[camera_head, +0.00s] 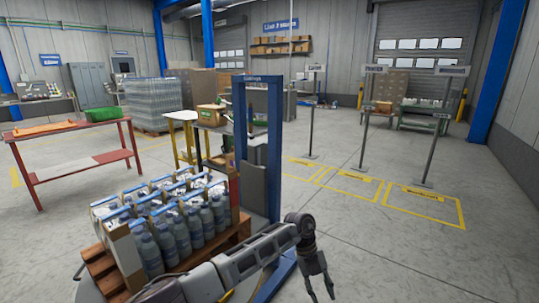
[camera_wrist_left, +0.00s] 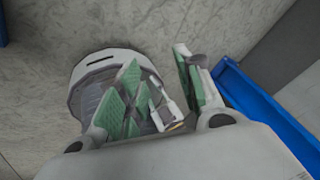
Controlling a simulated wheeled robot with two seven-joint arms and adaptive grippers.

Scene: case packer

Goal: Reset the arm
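My left arm comes in from the bottom left of the head view and reaches to the right, across the front of the blue frame (camera_head: 273,150). Its gripper (camera_head: 321,292) hangs downward at the bottom centre, over bare floor. Its two fingers are apart, with nothing seen between them. The left wrist view shows the same gripper (camera_wrist_left: 158,68) with green finger pads spread and empty. A blue edge (camera_wrist_left: 265,120) runs close to the right finger there. My right gripper is in neither view.
Several grey bottles with blue tops (camera_head: 167,243) stand on a wooden pallet (camera_head: 228,245) beside the arm. A red table (camera_head: 80,160) stands at the left, and wrapped stock (camera_head: 152,103) farther back. Signposts (camera_head: 366,120) and yellow floor markings (camera_head: 425,205) are at the right. The front right floor is clear.

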